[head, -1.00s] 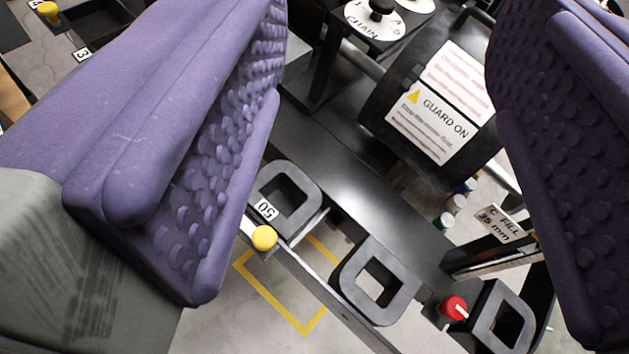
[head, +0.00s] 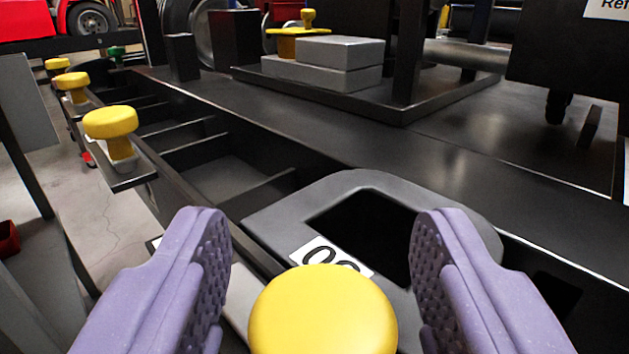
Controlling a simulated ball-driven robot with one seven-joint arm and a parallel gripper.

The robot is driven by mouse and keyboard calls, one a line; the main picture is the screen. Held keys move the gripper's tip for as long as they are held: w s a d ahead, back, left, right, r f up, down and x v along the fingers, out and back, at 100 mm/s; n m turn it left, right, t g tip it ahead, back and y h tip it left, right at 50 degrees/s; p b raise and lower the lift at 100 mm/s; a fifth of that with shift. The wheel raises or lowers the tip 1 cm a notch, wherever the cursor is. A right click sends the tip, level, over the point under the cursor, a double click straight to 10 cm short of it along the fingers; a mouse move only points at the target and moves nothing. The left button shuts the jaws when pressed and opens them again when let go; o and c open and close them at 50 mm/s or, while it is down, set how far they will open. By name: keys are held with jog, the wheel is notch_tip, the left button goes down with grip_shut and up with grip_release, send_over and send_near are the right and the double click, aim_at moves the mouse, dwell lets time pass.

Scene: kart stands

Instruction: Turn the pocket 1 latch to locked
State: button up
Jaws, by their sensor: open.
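A round yellow knob (head: 322,312) sits at the bottom middle of the head view, in front of a label plate. My gripper (head: 325,235) is open, its two purple padded fingers on either side of the knob with gaps to it. Behind the knob is a dark square pocket with a thick grey rim (head: 360,182). The white number label (head: 312,252) on the rim is partly hidden by the knob, so I cannot read it whole. No pocket 1 mark shows, and the knob's stem and turn position are hidden.
More yellow knobs stand along the rail at the left, the nearest one (head: 110,122) on a bracket. Dark open compartments (head: 225,175) run beside the rail. A black tray (head: 400,108) with grey blocks (head: 335,62) lies on the dark bench behind. Floor shows at left.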

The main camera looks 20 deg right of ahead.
jog(key=shift+x, duration=0.95)
jog(key=c, duration=1)
